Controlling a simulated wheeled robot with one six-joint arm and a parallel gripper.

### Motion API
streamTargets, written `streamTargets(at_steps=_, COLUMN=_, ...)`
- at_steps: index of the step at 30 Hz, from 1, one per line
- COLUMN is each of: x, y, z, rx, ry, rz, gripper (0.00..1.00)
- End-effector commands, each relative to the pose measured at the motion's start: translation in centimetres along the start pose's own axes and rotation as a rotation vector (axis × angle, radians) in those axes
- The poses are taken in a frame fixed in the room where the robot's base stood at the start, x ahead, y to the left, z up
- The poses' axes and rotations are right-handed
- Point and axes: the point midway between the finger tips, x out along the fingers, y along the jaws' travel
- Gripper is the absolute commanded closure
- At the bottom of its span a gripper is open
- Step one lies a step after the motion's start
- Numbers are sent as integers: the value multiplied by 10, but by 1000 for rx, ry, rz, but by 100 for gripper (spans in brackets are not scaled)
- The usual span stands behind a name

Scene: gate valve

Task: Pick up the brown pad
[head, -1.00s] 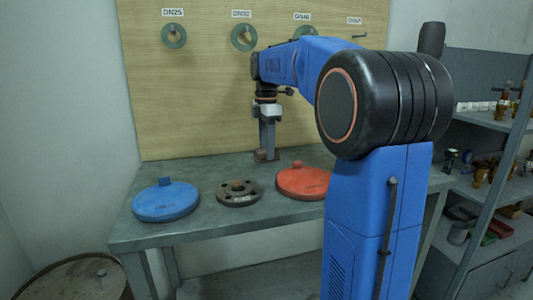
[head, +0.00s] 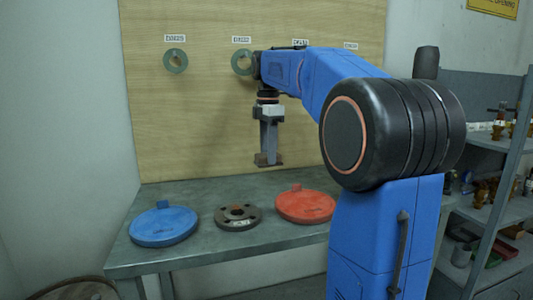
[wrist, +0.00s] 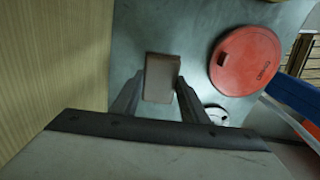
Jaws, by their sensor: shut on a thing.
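The brown pad (wrist: 161,78) is a small flat rectangular block. In the wrist view it sits between the two fingertips of my gripper (wrist: 160,92). In the head view the pad (head: 268,159) is at the lower end of my gripper (head: 270,150), in the air above the workbench. My gripper points down and is shut on the pad. Part of the pad is hidden behind the fingers in the head view.
A blue round cover (head: 163,224), a dark flange (head: 238,216) and a red round cover (head: 304,205) lie along the workbench (head: 205,262). A wooden board (head: 205,110) with hanging green rings (head: 175,61) stands behind. Metal shelves (head: 500,210) stand at the right.

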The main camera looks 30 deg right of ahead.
Motion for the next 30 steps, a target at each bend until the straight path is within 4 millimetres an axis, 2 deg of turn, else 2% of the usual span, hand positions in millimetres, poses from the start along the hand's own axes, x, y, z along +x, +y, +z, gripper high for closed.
streamTargets(at_steps=8, x=0, y=-36, z=-3, rx=0, ry=0, rz=2, gripper=83)
streamTargets(at_steps=21, x=0, y=-130, z=-10, rx=0, ry=0, rz=2, gripper=83)
streamTargets(at_steps=30, x=0, y=-166, z=-13, rx=0, ry=0, rz=2, gripper=83)
